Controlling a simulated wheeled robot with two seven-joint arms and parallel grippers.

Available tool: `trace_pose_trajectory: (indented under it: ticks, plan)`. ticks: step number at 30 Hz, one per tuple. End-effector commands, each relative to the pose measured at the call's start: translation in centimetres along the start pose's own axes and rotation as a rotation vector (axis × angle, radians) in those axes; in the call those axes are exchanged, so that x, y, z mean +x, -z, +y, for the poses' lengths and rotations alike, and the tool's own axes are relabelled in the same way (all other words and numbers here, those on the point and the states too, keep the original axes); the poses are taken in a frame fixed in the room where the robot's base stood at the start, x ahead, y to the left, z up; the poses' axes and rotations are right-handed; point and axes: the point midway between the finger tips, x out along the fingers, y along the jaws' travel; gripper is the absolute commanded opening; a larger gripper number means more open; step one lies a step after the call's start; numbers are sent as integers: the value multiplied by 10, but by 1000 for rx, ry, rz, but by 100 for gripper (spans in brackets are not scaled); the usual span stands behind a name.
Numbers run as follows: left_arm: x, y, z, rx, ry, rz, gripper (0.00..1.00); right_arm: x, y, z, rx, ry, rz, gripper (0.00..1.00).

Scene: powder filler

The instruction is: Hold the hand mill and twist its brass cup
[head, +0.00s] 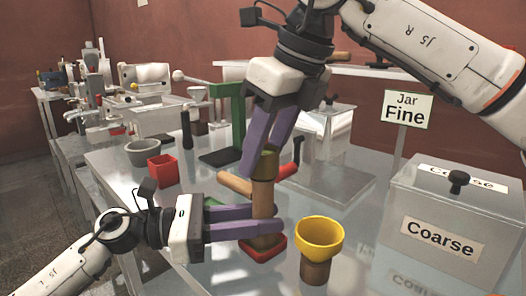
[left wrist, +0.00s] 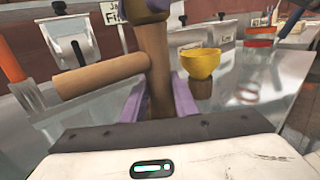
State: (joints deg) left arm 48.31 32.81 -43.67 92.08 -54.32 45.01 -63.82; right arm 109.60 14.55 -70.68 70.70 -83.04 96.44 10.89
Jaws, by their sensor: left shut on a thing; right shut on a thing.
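The hand mill (head: 263,196) is an upright wooden cylinder with a wooden side handle (head: 236,183). Its brass cup (head: 265,163) is at the top. My left gripper (head: 262,221) comes in level from the left and is shut on the lower wooden body. My right gripper (head: 261,158) reaches down from above and is shut on the brass cup, partly hiding it. In the left wrist view the mill body (left wrist: 154,70) stands between my left fingers, with the handle pointing left and a purple right finger at the top edge. The mill's base is above or in a red tray (head: 264,250); I cannot tell which.
A yellow funnel (head: 320,238) on a brown base stands close at the right. The Coarse box (head: 445,215) and a Fine sign (head: 407,109) are farther right. A green stand (head: 231,120), red box (head: 162,170) and grey bowl (head: 143,153) are behind and left.

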Motion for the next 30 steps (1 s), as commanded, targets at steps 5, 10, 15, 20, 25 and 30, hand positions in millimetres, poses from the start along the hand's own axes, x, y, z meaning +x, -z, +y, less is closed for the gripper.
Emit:
trace_pose_trajectory:
  ticks: [5, 10, 15, 20, 25, 30]
  plan:
    - [0, 0, 0, 2, 0, 1, 0, -1, 0, 0, 141, 63, 0, 15]
    - [0, 0, 0, 2, 0, 1, 0, -1, 0, 0, 289, 126, -1, 15]
    - [0, 0, 0, 1, 0, 1, 0, -1, 0, 0, 440, 188, 0, 15]
    - [0, 0, 0, 1, 0, 1, 0, -1, 0, 0, 581, 245, -1, 15]
    - [0, 0, 0, 1, 0, 1, 0, -1, 0, 0, 731, 308, -2, 15]
    - [0, 1, 0, 1, 0, 1, 0, 0, 0, 0, 880, 369, -1, 15]
